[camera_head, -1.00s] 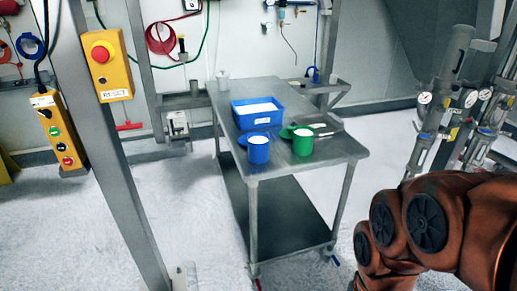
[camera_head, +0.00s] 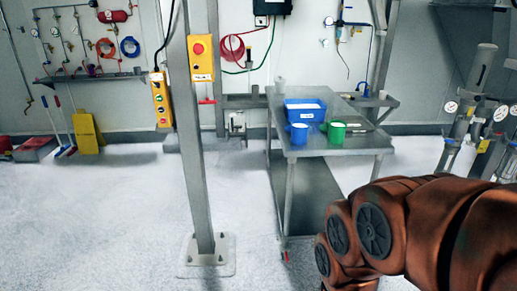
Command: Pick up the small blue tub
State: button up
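The small blue tub (camera_head: 299,134) stands upright near the front left corner of a steel table (camera_head: 350,148), with white content at its top. A larger blue rectangular bin (camera_head: 305,115) with white content and a label sits just behind it. A green tub (camera_head: 337,133), also with white content, stands to its right. My orange-brown arm fills the lower right of the view, well in front of the table. My gripper is outside the view.
A steel post (camera_head: 199,150) with a yellow button box (camera_head: 201,58) stands left of the table, bolted to the floor. Pipework with gauges (camera_head: 465,120) stands at the right. A yellow folded sign (camera_head: 87,133) is by the back wall. The floor at left is open.

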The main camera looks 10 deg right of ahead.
aim_at(299, 133)
jog(key=u, duration=2.8)
jog(key=i, duration=0.1)
jog(key=z, duration=1.6)
jog(key=i, duration=1.25)
jog(key=z, duration=0.6)
jog(key=i, duration=0.8)
jog(key=z, duration=1.4)
jog(key=i, duration=0.85)
jog(key=z, duration=0.1)
